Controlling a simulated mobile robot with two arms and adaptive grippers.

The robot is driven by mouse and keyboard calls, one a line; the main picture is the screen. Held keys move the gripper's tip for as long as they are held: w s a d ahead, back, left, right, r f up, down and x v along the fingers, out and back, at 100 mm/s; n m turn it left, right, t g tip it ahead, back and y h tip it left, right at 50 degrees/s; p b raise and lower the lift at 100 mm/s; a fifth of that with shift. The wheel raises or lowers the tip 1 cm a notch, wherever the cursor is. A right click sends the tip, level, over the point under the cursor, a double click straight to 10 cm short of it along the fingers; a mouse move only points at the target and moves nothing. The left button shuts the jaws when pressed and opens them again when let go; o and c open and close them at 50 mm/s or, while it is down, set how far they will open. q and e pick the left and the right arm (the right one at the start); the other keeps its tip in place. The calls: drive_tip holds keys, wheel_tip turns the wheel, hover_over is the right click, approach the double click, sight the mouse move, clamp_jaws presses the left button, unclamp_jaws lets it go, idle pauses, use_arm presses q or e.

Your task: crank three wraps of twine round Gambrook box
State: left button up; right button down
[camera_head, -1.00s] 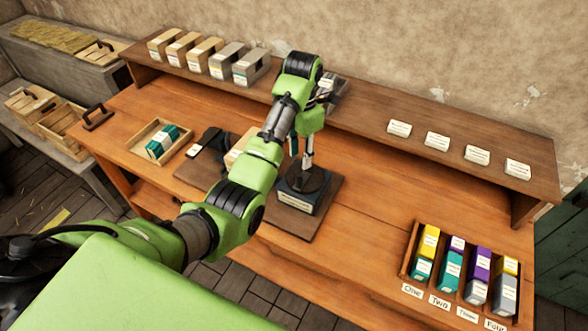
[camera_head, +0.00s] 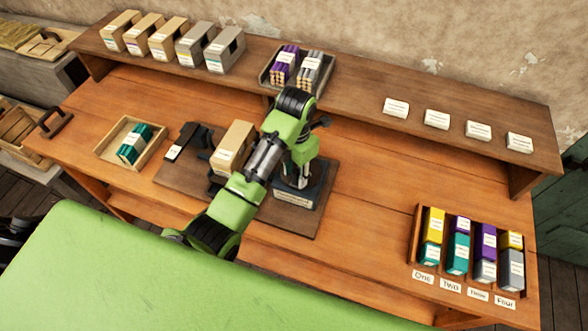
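A tan box (camera_head: 233,146) with a white label stands on the brown board (camera_head: 245,205) in the middle of the bench; its label is too small to read. Right of it is a dark press-like device (camera_head: 300,190) with a pale label on its base. My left arm crosses in front of it and hides much of it. My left gripper (camera_head: 296,173) points down over this device; its fingers are mostly hidden, so I cannot tell if they touch it or are closed. A black device (camera_head: 186,142) with a label sits at the board's left. I cannot make out any twine.
A wooden tray (camera_head: 106,150) with teal bundles is at left. Several labelled boxes (camera_head: 163,40) and a tray (camera_head: 265,78) of purple and grey bundles stand on the raised shelf, with label cards at right. A divided rack (camera_head: 412,235) marked One to Four is at front right.

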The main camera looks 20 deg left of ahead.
use_arm(q)
drive_tip(key=shift+d, duration=0.1)
drive_tip(key=shift+c, duration=0.4)
clamp_jaws()
drive_tip(key=shift+a+m, duration=0.2)
drive_tip(key=shift+m, duration=0.1)
